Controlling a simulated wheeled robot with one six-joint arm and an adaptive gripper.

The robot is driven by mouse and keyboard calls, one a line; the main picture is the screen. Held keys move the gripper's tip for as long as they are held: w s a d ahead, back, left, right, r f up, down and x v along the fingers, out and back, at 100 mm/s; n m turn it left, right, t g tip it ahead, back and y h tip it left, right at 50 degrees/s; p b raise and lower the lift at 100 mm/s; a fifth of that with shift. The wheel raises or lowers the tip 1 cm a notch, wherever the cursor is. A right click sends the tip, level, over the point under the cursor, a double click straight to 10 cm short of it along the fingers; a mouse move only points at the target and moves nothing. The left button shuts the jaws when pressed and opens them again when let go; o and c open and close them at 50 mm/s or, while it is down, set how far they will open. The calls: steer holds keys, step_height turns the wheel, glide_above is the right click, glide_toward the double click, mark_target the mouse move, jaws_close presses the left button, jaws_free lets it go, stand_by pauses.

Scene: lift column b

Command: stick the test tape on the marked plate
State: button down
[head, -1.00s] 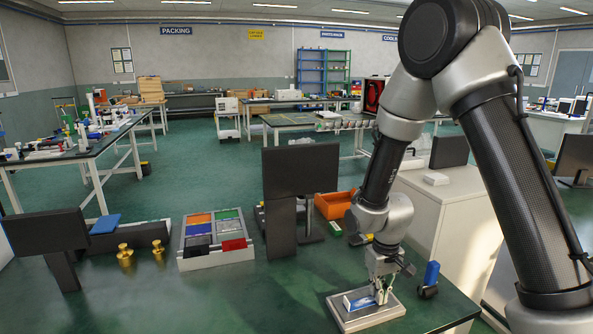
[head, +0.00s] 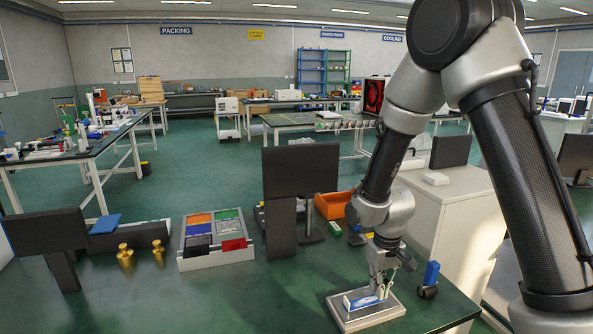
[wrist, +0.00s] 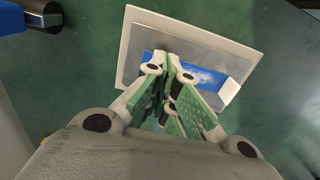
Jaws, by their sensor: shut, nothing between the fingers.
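The marked plate, a grey plate with a pale border (head: 366,319), lies flat near the front right of the green table. It also shows in the wrist view (wrist: 133,42). A blue strip with a white end, which looks like the test tape (head: 355,300), lies across its middle; in the wrist view the blue (wrist: 207,77) has a whitish patch. My gripper (head: 381,293) points down over the strip, fingers shut and empty. In the wrist view my fingertips (wrist: 169,70) cover part of the strip. I cannot tell whether they touch it.
A blue holder with a black roll (head: 429,281) stands just right of the plate. A sorting tray (head: 217,258), brass weights (head: 125,255) and a dark screen (head: 299,170) stand farther left. The table between weights and plate is clear.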

steer(key=shift+r, duration=2.15)
steer(key=s+d+r+m+t, duration=0.1)
steer(key=s+d+r, duration=0.4)
steer(key=r, duration=0.3)
steer(key=s+d+r+m+t, duration=0.1)
steer(key=s+d+r+t, duration=0.1)
steer(key=s+d+r, duration=0.3)
steer(key=s+d+r+m+t, duration=0.1)
steer(key=s+d+r, duration=0.4)
steer(key=s+r, duration=0.4)
step_height(320, 180, up, 3)
steer(key=shift+f+m, duration=0.1)
steer(key=shift+m, duration=0.2)
steer(key=shift+a, duration=0.15)
